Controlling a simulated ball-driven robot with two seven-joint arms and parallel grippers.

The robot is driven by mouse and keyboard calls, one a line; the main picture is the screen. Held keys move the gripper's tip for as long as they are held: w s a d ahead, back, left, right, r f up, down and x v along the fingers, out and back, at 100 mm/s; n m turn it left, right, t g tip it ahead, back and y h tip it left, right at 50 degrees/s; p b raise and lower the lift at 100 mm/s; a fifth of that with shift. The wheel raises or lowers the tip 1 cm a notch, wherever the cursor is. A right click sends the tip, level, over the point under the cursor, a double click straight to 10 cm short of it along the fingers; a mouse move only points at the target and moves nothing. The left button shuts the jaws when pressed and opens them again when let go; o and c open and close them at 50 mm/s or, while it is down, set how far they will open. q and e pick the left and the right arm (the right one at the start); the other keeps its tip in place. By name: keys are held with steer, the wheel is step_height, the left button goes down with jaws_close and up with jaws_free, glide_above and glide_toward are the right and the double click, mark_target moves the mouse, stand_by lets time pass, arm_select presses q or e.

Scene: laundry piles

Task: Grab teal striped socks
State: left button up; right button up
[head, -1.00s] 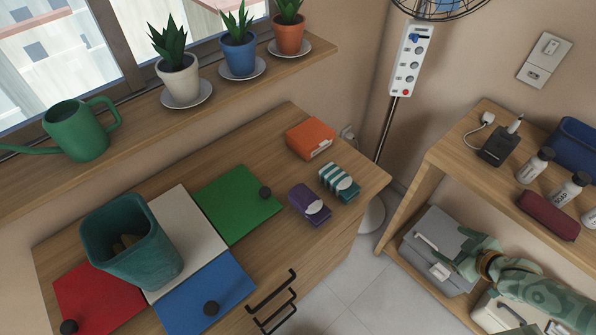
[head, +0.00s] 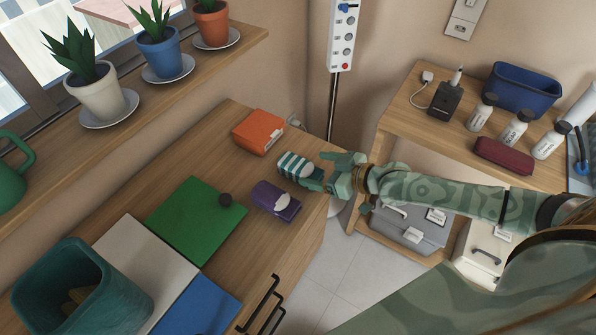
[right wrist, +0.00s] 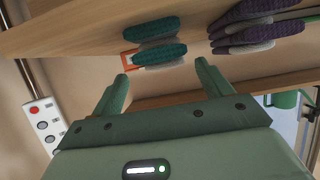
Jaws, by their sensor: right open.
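The teal striped socks (head: 294,163), a folded teal and white bundle, lie on the wooden dresser top near its right end. They also show in the right wrist view (right wrist: 158,52), just ahead of the fingertips and lined up with the gap. My right gripper (head: 330,170) is open and empty at the right end of the socks. In the right wrist view its two fingers (right wrist: 165,82) are spread wide. In the head view the gripper covers part of the socks' right end; I cannot tell if they touch. My left gripper is out of view.
Purple socks (head: 277,201) lie close in front of the teal pair, and an orange box (head: 258,132) behind it. Green (head: 190,222), white and blue panels and a teal bin (head: 84,292) are further left. A shelf unit (head: 395,125) stands at right.

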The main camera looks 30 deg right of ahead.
mark_target(308, 168)
steer(key=b+x, duration=0.2)
steer(key=x, duration=0.3)
steer(key=shift+a, duration=0.25)
steer(key=c, duration=1.1)
steer(key=shift+o, duration=0.2)
steer(key=shift+r, duration=0.1)
